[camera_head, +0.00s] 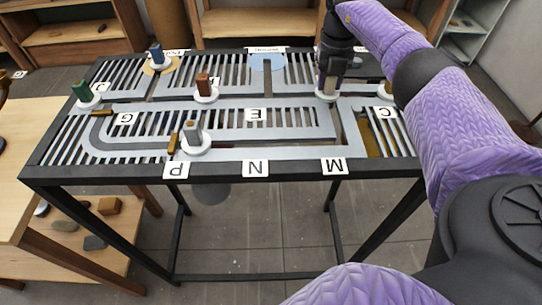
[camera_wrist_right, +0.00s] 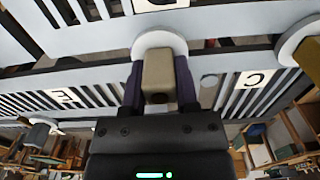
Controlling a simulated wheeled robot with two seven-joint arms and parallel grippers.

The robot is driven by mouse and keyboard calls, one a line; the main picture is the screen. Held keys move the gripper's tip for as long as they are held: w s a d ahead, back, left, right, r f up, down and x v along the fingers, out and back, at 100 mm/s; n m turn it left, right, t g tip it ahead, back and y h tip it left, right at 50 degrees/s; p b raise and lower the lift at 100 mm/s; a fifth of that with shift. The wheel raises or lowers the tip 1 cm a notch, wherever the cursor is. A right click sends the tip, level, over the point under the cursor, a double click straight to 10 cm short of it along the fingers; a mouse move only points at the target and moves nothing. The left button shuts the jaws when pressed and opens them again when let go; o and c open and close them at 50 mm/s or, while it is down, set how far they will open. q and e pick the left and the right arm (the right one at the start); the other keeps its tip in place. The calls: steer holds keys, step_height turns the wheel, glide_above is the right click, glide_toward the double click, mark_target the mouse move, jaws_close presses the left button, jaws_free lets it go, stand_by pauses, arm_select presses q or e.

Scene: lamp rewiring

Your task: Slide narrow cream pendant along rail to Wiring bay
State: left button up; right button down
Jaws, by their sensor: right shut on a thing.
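The narrow cream pendant (camera_head: 327,87) stands on a white round disc at the right part of the slotted rail table (camera_head: 220,172). My right gripper (camera_head: 330,78) comes down over it from above and partly hides it. In the right wrist view the pendant (camera_wrist_right: 158,72) is a beige block between the two dark fingers, and the gripper (camera_wrist_right: 159,92) is shut on it. Its white disc (camera_wrist_right: 158,40) lies against the rail. My left gripper is not in view.
Other pendants on white discs stand on the rails: green (camera_head: 82,91), blue (camera_head: 156,54), brown (camera_head: 203,84) and grey (camera_head: 192,132). Another disc (camera_head: 386,97) is right of my gripper. The rail between the brown pendant and my gripper looks clear.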

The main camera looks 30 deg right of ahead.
arm_select(q)
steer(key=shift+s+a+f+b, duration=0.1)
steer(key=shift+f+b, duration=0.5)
steer(key=shift+b, duration=0.05)
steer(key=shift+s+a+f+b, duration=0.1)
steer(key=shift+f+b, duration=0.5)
arm_select(e)
steer(key=w+a, duration=0.6)
steer(key=a, duration=0.5)
steer(key=shift+w+a, duration=0.2)
steer(key=shift+w, duration=0.2)
